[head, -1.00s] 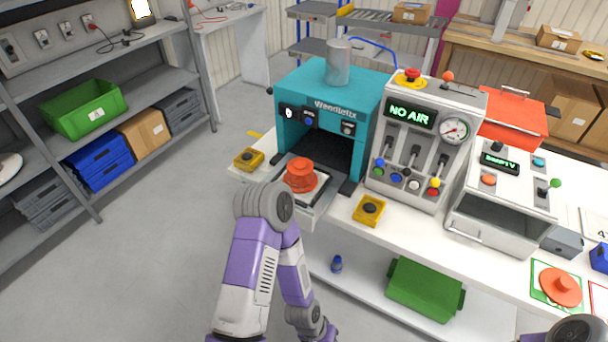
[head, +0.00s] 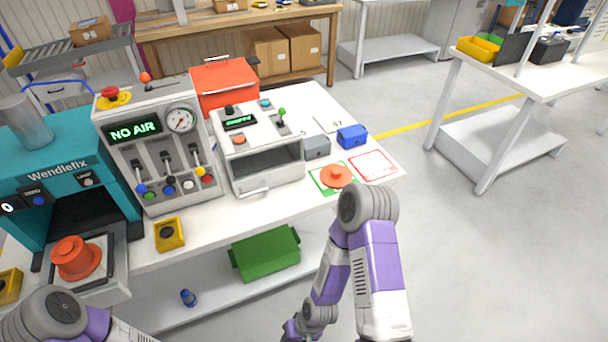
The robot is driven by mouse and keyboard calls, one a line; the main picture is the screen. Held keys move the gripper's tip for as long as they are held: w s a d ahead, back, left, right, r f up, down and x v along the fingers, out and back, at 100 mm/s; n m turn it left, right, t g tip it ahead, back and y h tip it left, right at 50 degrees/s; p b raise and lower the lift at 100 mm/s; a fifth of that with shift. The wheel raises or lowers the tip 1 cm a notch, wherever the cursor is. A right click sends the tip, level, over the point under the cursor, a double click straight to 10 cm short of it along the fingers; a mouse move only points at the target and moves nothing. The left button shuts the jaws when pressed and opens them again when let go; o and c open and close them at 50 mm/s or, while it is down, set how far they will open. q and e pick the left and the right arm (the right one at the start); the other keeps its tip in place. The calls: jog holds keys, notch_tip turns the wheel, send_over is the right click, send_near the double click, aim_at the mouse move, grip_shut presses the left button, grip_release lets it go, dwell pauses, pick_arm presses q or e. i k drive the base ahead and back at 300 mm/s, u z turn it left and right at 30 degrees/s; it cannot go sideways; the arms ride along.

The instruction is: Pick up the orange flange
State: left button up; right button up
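An orange flange (head: 336,176), a flat round disc with a raised hub, lies on a green-bordered card (head: 318,180) at the right part of the white bench. A second orange piece (head: 76,258), a flanged hub, sits on the pulled-out tray of the teal press (head: 50,158) at the left. My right arm rises in front of the bench, its upper joint just below the flange in the picture; its gripper is out of frame. My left arm shows at the bottom left corner, its gripper also out of frame.
The "NO AIR" panel (head: 138,132) and a grey box unit (head: 262,167) stand on the bench. A grey block (head: 316,147) and a blue box (head: 352,137) are behind the flange. A red-bordered card (head: 373,165) lies right of it. A green bin (head: 265,253) is on the lower shelf.

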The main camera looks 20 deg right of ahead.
aim_at(334, 176)
jog(key=k, duration=0.5)
jog(key=z, duration=1.9)
jog(key=i, duration=1.3)
jog(key=u, duration=2.1)
